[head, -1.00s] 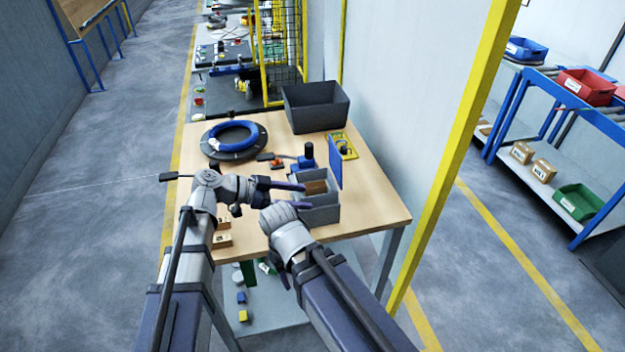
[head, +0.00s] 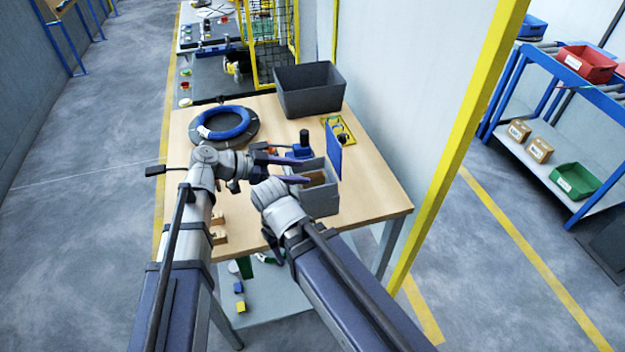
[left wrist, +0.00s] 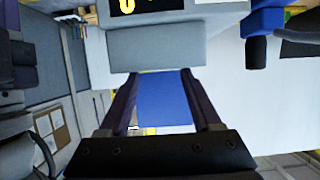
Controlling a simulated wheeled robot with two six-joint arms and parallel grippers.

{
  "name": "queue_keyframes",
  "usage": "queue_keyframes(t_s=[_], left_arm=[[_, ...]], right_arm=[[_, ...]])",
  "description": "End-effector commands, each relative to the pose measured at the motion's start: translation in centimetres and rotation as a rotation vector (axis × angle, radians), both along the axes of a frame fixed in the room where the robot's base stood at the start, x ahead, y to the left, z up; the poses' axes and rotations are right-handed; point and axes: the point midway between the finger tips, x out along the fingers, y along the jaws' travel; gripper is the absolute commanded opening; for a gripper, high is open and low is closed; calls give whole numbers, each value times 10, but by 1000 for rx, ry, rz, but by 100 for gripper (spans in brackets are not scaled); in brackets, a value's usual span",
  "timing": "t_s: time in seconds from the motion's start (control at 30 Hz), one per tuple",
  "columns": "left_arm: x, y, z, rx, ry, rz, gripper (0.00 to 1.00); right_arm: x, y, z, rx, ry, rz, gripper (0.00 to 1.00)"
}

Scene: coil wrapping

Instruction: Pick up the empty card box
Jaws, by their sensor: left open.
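My left gripper (head: 305,171) is open, its two dark fingers reaching over the near left side of a grey bin (head: 320,202). Small brown boxes (head: 219,236) sit at the table's near left edge. My right arm is folded in front of the bin; its jaws are not clear.
On the wooden table (head: 372,203) stand a dark grey crate (head: 309,97), a blue coil (head: 224,122) on a black disc, and a blue upright panel (head: 334,153) beside the bin. A yellow post (head: 452,150) rises at the right. The table's front right corner is clear.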

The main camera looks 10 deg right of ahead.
Motion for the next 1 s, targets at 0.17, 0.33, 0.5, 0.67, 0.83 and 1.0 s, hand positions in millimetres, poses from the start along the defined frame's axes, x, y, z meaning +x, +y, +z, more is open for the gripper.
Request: queue_keyframes(t_s=[0.17, 0.33, 0.5, 0.67, 0.83, 1.0], left_arm=[[0, -9, -4, 0, -1, -1, 65], [1, -17, -9, 0, -1, -1, 65], [1, -40, -19, 0, 0, -3, 65], [2, -56, -24, 0, -1, -1, 65], [1, -57, -23, 0, -1, 0, 65], [1, -57, -23, 0, -1, 0, 50]], right_arm=[[0, 0, -4, 0, 0, 0, 50], [0, 0, -9, 0, 0, 0, 50], [0, 0, -19, 0, 0, 0, 50], [0, 0, -24, 0, 0, 0, 50], [0, 0, -23, 0, 0, 0, 50], [0, 0, -23, 0, 0, 0, 50]])
